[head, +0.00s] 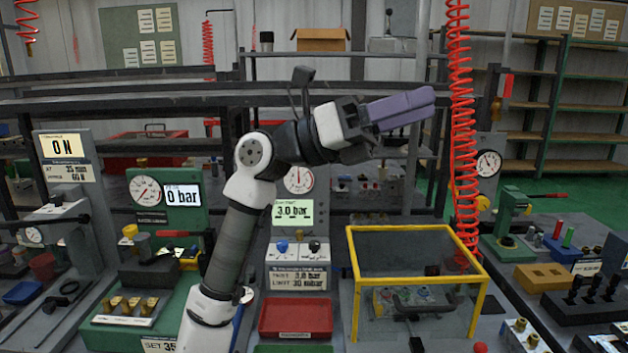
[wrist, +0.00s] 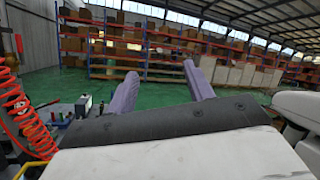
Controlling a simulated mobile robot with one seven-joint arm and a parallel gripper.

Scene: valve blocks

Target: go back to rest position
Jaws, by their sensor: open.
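My gripper (head: 402,107) is raised high above the bench in the head view, pointing to the right. Its two purple fingers overlap from that side. In the wrist view my gripper (wrist: 160,88) shows its two purple fingers well apart with nothing between them. It is open and empty. It touches nothing that I can see. My arm rises from the bottom of the head view and bends at the elbow.
A yellow-framed clear box (head: 352,262) stands below and right of my gripper. A red coiled hose (head: 462,130) hangs just right of the fingertips. A red tray (head: 296,316) and a gauge station with a 3.0 bar display (head: 293,212) are near my arm.

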